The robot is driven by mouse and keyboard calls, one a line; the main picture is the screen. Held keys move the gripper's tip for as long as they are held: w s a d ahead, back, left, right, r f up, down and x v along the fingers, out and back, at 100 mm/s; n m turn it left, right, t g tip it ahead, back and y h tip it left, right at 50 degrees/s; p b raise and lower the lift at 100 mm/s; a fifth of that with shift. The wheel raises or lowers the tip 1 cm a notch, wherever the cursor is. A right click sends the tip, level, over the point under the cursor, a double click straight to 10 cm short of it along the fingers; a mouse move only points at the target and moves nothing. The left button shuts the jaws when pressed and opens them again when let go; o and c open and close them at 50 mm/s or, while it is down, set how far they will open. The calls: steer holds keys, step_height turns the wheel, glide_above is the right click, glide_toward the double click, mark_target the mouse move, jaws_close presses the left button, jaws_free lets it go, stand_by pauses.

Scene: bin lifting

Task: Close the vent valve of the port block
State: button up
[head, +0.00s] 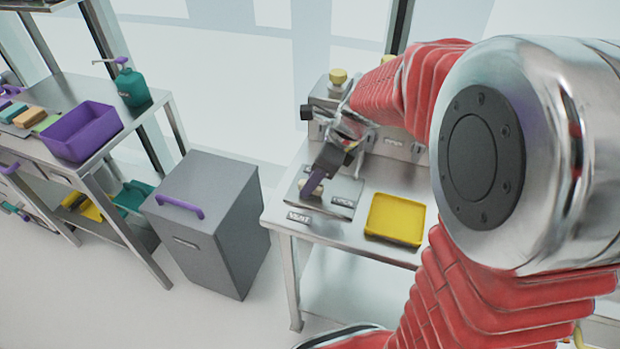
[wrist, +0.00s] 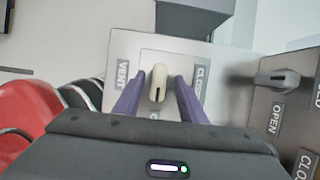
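The port block's vent plate (wrist: 130,50) fills the middle of the wrist view, with a VENT label on its left and a CLOSED label on its right. A label starting with O below is mostly hidden by my gripper. The cream vent valve handle (wrist: 159,80) runs roughly up and down in this view, with a dark slot near its lower end. My gripper (wrist: 157,84) has its two purple fingers on either side of the handle, with a visible gap on each side. In the head view, my gripper (head: 312,184) points down over the plate (head: 342,193), hiding the handle.
A grey block with a dark lever (wrist: 277,80) and OPEN and CLOSED labels stands to the right. A yellow tray (head: 395,218) lies on the bench beside the plate. A grey cabinet (head: 212,225) and a shelf with a purple bin (head: 85,130) stand left.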

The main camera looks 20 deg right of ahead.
steer(key=shift+w+a+f, duration=0.1)
steer(key=shift+a+f, duration=0.05)
steer(key=shift+f, duration=0.15)
steer(key=shift+c, duration=0.4)
jaws_close()
steer(key=shift+a, duration=0.15)
